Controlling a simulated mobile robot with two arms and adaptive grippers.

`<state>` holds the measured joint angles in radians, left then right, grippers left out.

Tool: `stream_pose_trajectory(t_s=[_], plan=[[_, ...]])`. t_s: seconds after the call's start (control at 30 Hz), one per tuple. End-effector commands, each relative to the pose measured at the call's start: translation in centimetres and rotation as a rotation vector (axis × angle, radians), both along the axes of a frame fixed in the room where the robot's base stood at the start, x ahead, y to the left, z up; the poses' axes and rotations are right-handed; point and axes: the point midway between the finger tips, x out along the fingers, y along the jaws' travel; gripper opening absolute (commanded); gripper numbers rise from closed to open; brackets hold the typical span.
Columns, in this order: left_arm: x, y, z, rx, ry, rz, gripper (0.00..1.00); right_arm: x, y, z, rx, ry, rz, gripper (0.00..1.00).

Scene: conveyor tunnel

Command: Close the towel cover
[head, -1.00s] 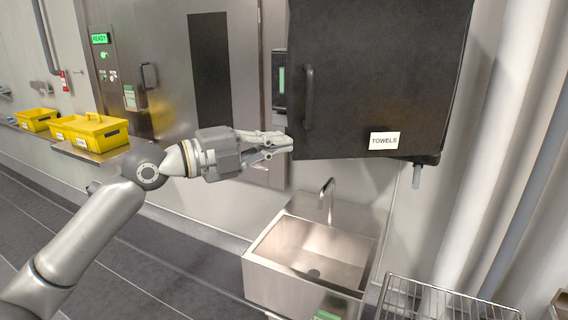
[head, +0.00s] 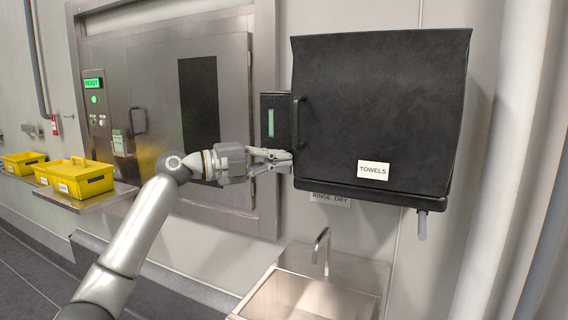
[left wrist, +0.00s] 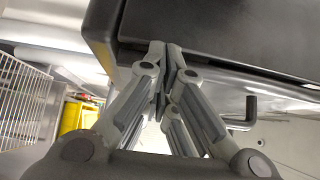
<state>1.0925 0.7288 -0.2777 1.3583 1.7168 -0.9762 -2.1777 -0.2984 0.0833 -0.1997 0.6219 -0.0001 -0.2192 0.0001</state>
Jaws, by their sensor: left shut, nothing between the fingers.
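The black towel cover (head: 385,105) hangs on the wall unit in the head view, with a white TOWELS label (head: 373,171) low on its front. A dark bar handle (head: 296,122) stands upright at its left edge. The cover's lower edge lies close along the unit's black bottom lip (head: 365,192); I cannot tell whether it is fully flush. My left gripper (head: 289,160) is shut and empty, its fingertips at the cover's lower left edge, below the handle. In the left wrist view the closed fingertips (left wrist: 160,55) are against or very near a black edge; contact is unclear.
A black box with a green window (head: 271,122) is just left of the cover. A steel sink (head: 310,295) with a tap (head: 321,250) stands below. Yellow crates (head: 75,178) sit on a shelf at left, beside a large steel door (head: 160,70).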

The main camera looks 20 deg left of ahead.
Motion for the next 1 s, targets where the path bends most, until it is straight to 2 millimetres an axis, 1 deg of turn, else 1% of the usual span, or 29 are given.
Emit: stream_pose_trajectory(t_s=[0.13, 0.53, 0.73, 0.87, 1.0], plan=[[0.3, 0.4, 0.0, -0.001, -0.001, -0.010, 0.00, 0.2, 0.0, -0.1, 0.001, -0.003, 0.000, 0.68], [0.4, 0.6, 0.2, -0.002, -0.004, -0.013, 0.00, -0.1, 0.6, -0.1, 0.007, 0.002, -0.002, 0.68], [0.3, 0.8, 0.2, -0.004, -0.005, -0.011, 0.00, -0.5, 0.2, -0.1, 0.002, 0.009, 0.000, 0.68], [-0.6, 1.7, 0.1, -0.003, -0.003, -0.010, 0.00, -0.4, 0.2, -0.1, 0.002, 0.007, 0.000, 0.68], [-2.5, 3.6, 0.0, -0.001, -0.002, -0.010, 0.00, -0.3, 0.2, -0.1, 0.002, 0.006, -0.001, 0.68]])
